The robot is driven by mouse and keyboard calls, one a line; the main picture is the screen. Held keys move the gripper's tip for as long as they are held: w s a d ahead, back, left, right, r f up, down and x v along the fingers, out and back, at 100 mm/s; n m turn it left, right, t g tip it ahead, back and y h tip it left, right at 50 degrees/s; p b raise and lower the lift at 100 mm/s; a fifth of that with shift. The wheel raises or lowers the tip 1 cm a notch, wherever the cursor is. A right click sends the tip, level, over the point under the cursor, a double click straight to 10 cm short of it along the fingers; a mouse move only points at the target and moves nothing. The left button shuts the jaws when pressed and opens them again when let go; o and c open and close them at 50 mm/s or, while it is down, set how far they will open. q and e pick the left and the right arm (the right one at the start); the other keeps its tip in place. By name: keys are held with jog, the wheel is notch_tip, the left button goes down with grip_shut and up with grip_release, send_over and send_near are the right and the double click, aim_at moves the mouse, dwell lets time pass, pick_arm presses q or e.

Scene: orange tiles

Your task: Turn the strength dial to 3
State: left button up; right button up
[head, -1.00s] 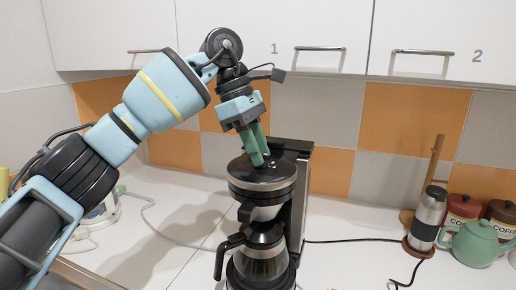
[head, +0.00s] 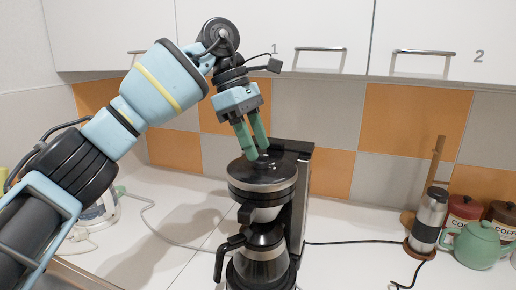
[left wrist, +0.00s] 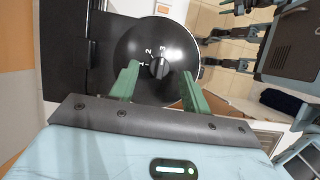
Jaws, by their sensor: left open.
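The coffee maker (head: 262,183) stands on the counter with its round black lid on top and a glass carafe (head: 264,262) below. In the left wrist view the strength dial (left wrist: 158,69) is a small dark knob on the black lid (left wrist: 128,42), with the numerals 1, 2 and 3 printed around it. I cannot tell for sure which numeral its pointer faces. My left gripper (head: 258,153) is open above the lid, its green fingers pointing down. In the left wrist view the fingertips (left wrist: 159,70) stand on either side of the knob, apart from it. My right gripper is not in view.
White cabinets (head: 270,30) hang above, behind my left arm. At the right stand a steel flask (head: 429,218), a green teapot (head: 475,244) and coffee canisters (head: 463,211). A black cable (head: 350,241) crosses the counter. The counter left of the coffee maker is mostly clear.

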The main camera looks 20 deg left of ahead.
pick_arm(q)
jog(key=v, duration=0.6)
dwell(0.5)
